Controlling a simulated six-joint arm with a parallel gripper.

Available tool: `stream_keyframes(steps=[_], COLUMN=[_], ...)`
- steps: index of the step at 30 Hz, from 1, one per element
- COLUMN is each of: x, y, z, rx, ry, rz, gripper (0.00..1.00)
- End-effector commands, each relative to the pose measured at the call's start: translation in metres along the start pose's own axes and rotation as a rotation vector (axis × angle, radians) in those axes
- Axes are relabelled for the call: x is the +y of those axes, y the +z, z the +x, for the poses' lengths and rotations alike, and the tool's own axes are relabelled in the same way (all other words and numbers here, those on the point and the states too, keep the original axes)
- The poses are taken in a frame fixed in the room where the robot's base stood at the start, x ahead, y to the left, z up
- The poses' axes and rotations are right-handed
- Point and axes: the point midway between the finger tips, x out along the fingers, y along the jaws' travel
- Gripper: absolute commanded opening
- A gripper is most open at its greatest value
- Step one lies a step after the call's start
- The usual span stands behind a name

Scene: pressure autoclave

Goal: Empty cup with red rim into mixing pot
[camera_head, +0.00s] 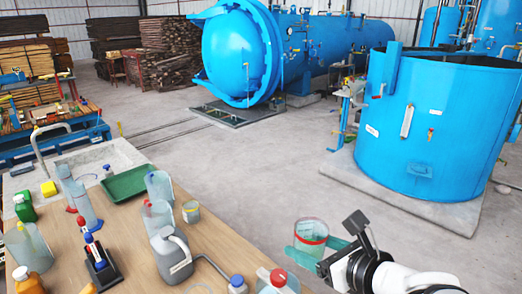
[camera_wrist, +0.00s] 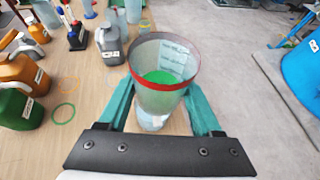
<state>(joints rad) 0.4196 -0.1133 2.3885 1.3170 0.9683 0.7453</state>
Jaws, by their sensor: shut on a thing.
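My gripper (camera_head: 307,246) is shut on a clear cup with a red band near its rim (camera_head: 312,230). The teal fingers grip the cup on both sides. In the wrist view the cup (camera_wrist: 165,63) looks roughly upright, and green content shows inside it. The cup is held off the right edge of the table. A large open-topped blue vat (camera_head: 425,125) stands on the floor at the right, apart from the cup; it looks like the mixing pot. Its inside is mostly hidden. Part of its wall shows in the wrist view (camera_wrist: 303,65).
The wooden table (camera_head: 135,235) holds several bottles and jugs, including a grey jug (camera_head: 168,258), a clear beaker (camera_head: 159,187) and a green tray (camera_head: 125,183). A blue autoclave (camera_head: 240,55) lies at the back. Bare floor (camera_head: 290,160) separates table and vat.

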Motion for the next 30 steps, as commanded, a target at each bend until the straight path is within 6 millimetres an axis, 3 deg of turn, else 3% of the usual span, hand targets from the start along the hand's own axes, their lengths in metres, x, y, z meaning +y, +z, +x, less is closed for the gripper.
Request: stream_keyframes(steps=[2, 4, 7, 10, 13, 15, 21, 25, 30], x=[-0.009, -0.017, -0.034, -0.055, -0.074, -0.085, -0.097, -0.097, -0.097], y=[0.005, 0.009, 0.011, -0.001, -0.032, -0.062, -0.15, -0.179, -0.185], z=[-0.007, -0.003, 0.022, 0.055, 0.084, 0.102, 0.128, 0.132, 0.133], rx=[-0.001, 0.002, 0.004, 0.002, 0.0, -0.001, -0.004, -0.005, -0.004], ry=[-0.024, 0.007, 0.137, 0.322, 0.505, 0.622, 0.855, 0.913, 0.926], rz=[0.012, 0.002, -0.054, -0.137, -0.227, -0.285, -0.402, -0.435, -0.444], gripper=[0.01, 0.01, 0.01, 0.01, 0.01, 0.01, 0.01, 0.01, 0.01])
